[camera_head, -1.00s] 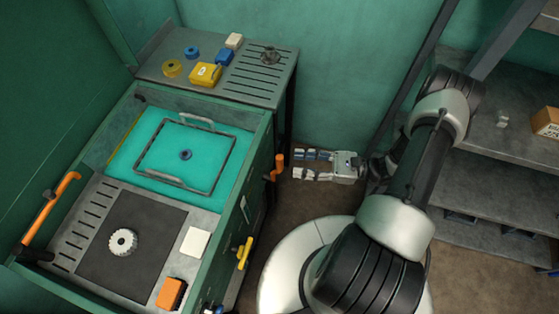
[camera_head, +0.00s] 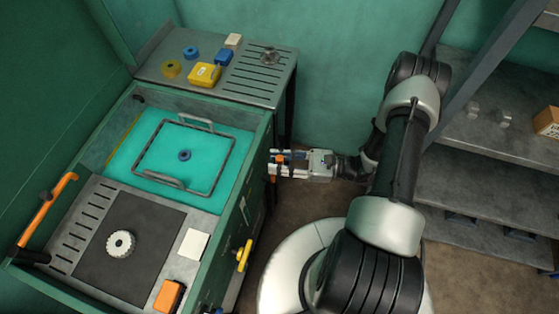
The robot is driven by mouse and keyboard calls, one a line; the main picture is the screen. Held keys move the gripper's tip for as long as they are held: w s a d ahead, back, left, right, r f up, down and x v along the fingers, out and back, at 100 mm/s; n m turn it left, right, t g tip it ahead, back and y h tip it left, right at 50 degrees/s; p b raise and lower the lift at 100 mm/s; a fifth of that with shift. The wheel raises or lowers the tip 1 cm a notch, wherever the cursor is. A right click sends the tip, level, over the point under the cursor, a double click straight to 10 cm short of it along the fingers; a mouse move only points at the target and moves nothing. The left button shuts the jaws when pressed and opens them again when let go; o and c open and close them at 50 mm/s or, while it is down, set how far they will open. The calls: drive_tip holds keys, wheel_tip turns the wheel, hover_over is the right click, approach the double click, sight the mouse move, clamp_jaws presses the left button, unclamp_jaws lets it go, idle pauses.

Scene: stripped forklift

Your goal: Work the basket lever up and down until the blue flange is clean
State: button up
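The blue flange (camera_head: 185,155) lies in the middle of the wire-frame basket (camera_head: 225,163), in the turquoise liquid of the washer tank. Whether dirt is on it is too small to tell. The orange basket lever (camera_head: 279,158) sticks out from the washer's right side. My gripper (camera_head: 276,164) is at this lever, with its fingers pointing left and one on either side of the orange grip. The fingers hide most of the lever. I cannot tell whether they press on it.
The green washer's lid stands open, with an orange handle (camera_head: 48,210). A yellow valve handle (camera_head: 244,255) juts from the side. Shelves (camera_head: 480,140) stand right.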

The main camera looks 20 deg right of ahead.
clamp_jaws()
drive_tip(key=shift+s, duration=0.1)
idle(0.4)
drive_tip(key=s+a+f+n+h, duration=0.1)
drive_tip(key=s+a+f+n, duration=0.1)
drive_tip(key=s+a+n, duration=0.2)
drive_tip(key=shift+s+n+p, duration=0.4)
drive_tip(key=shift+s+n, duration=0.3)
drive_tip(key=shift+s, duration=0.05)
drive_tip(key=shift+a+f, duration=0.1)
drive_tip(key=shift+o, duration=1.9)
unclamp_jaws()
